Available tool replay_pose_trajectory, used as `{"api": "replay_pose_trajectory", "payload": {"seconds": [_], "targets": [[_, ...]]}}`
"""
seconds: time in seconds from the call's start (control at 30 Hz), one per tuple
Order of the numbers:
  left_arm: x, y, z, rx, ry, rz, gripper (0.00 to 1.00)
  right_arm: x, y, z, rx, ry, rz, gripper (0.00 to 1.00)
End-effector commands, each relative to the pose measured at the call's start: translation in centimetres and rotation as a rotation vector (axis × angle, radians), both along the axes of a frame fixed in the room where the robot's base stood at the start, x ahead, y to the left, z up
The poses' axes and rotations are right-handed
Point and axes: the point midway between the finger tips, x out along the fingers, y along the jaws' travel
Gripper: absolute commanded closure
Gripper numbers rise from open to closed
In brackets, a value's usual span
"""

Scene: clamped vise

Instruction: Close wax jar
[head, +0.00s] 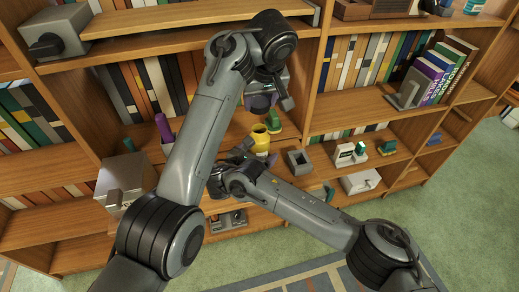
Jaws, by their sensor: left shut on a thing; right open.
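A small yellow jar (261,141) stands on the middle shelf, just right of my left forearm. It looks upright, and its rim is too small to read clearly. My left gripper (262,106) is above and slightly behind the jar, pointing down, with dark purple showing at its tip. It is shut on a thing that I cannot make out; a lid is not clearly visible. My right gripper (243,150) is open at the jar's lower left, close to it. I cannot tell whether its fingers touch the jar.
A grey square container (299,161) stands right of the jar. Small green and white items (350,153) are farther right. A metal box (124,182) and a purple cylinder (163,127) are at left. Books and an upper shelf board (190,50) crowd the space above.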

Motion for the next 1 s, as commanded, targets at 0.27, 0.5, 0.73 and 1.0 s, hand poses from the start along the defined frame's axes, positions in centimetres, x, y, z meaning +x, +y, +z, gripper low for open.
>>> {"api": "replay_pose_trajectory", "payload": {"seconds": [0.27, 0.5, 0.73, 1.0], "targets": [[0.0, -0.01, 0.01, 0.0, 0.0, 0.0, 0.74, 0.72, -0.42, -0.28, 0.0, -0.001, 0.0, 0.07], [0.0, -0.01, 0.01, 0.0, 0.0, 0.0, 0.74, 0.71, -0.4, -0.28, 0.0, -0.001, 0.0, 0.12], [0.0, -0.01, 0.01, 0.0, 0.0, 0.0, 0.74, 0.69, -0.39, -0.28, 0.001, 0.0, 0.0, 0.47], [0.0, 0.0, 0.01, 0.0, 0.0, 0.0, 0.74, 0.68, -0.39, -0.29, 0.001, 0.0, 0.0, 0.87]]}}
